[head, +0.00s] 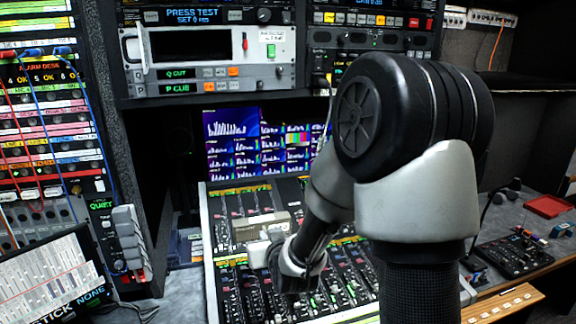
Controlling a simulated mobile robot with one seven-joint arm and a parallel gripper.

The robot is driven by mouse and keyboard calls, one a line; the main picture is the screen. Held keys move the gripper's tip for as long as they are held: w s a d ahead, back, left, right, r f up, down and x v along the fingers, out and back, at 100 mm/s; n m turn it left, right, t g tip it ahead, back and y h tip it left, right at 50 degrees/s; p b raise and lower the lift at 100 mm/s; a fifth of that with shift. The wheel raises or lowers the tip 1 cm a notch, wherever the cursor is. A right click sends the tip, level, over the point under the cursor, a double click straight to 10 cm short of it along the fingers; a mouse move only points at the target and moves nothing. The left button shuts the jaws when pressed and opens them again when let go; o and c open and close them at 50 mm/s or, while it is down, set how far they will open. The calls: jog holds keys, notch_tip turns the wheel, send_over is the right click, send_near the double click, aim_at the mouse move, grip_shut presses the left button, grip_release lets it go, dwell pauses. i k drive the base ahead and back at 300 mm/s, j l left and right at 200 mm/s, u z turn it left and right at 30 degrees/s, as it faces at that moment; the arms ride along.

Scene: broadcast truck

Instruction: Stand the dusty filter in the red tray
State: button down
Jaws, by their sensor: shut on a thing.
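My gripper (268,240) is over the mixing desk, left of the middle in the head view. It is small in the picture and its fingertips are partly hidden by my own wrist. A flat beige-grey block (258,225), which looks like the dusty filter, is at the fingers, and my gripper is shut on it above the desk's controls. The red tray (548,206) lies on the counter at the far right, well away from my gripper. No contents show in it.
The mixing desk (232,202) fills the middle, with lit monitors (232,142) behind it. A rack unit with a big handle (212,58) is above. Patch cables (72,120) hang at left. A black control panel (515,254) and small coloured items (562,230) are near the tray.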

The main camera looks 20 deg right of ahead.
aim_at(548, 211)
jog(key=k+l, duration=0.1)
jog(key=l, duration=7.5)
jog(key=i, duration=0.05)
